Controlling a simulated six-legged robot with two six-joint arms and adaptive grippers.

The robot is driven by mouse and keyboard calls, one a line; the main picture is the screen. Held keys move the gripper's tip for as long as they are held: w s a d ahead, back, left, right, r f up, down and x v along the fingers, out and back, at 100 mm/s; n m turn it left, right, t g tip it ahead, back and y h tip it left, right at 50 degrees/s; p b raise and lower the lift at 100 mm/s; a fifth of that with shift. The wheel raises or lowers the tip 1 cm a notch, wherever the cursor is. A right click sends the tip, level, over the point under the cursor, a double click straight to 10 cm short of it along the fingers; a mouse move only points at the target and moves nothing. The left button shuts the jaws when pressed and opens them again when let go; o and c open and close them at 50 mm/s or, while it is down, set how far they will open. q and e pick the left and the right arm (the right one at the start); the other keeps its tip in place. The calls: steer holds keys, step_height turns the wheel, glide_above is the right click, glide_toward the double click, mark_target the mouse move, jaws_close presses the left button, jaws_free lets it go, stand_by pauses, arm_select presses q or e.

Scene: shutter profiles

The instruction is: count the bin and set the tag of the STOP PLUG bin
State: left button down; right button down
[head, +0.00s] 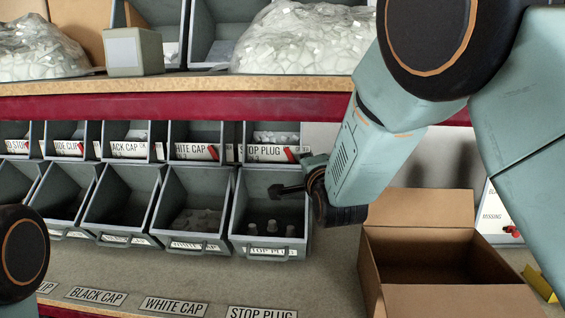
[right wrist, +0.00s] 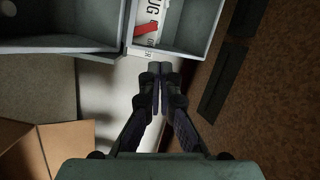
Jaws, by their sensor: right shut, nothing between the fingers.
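The lower STOP PLUG bin (head: 268,253) is a grey open bin at the right end of the lower row, with three light-topped plugs (head: 271,227) showing inside. Above it, the upper STOP PLUG bin holds pale pieces (head: 276,137) and has a white label with a slanted red tag (head: 291,153). My right gripper (head: 275,190) is shut and empty, in front of the gap between these two bins in the head view. In the right wrist view its fingers (right wrist: 159,68) are together just below a white label with a red tag (right wrist: 146,28). My left gripper is out of view.
An open cardboard box (head: 420,240) stands right of the bins. WHITE CAP (head: 203,244) and other bins continue to the left. A shelf with a red edge (head: 180,106) runs above, bearing bagged pale pieces (head: 302,42). Name labels (head: 174,306) lie along the front.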

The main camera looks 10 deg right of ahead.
steer(key=s+d+f+n+g, duration=0.1)
steer(key=s+f+n, duration=0.3)
steer(key=f, duration=0.5)
steer(key=s+d+f+n+g, duration=0.1)
steer(key=s+f+n+g, duration=0.3)
steer(key=s+f, duration=0.3)
steer(key=s+d+f+n+g, duration=0.1)
steer(key=s+f+n+g, duration=0.2)
steer(key=f, duration=0.8)
steer(key=shift+s+d+f+n+b, duration=0.15)
steer(key=shift+s+n+b, duration=0.25)
steer(key=shift+s+n, duration=0.9)
steer(key=s+f+g, duration=0.3)
steer(key=s+f, duration=0.3)
steer(key=s, duration=0.5)
steer(key=s+f+n+g+b, duration=0.1)
steer(key=s+f+g, duration=0.2)
steer(key=s+f, duration=0.3)
steer(key=s+d+f+n+g, duration=0.1)
steer(key=s+f+g, duration=0.2)
steer(key=s, duration=1.4)
step_height(320, 180, down, 3)
steer(key=shift+f+g+y+b, duration=0.15)
steer(key=shift+g+y+b, duration=0.15)
steer(key=shift+b, duration=0.05)
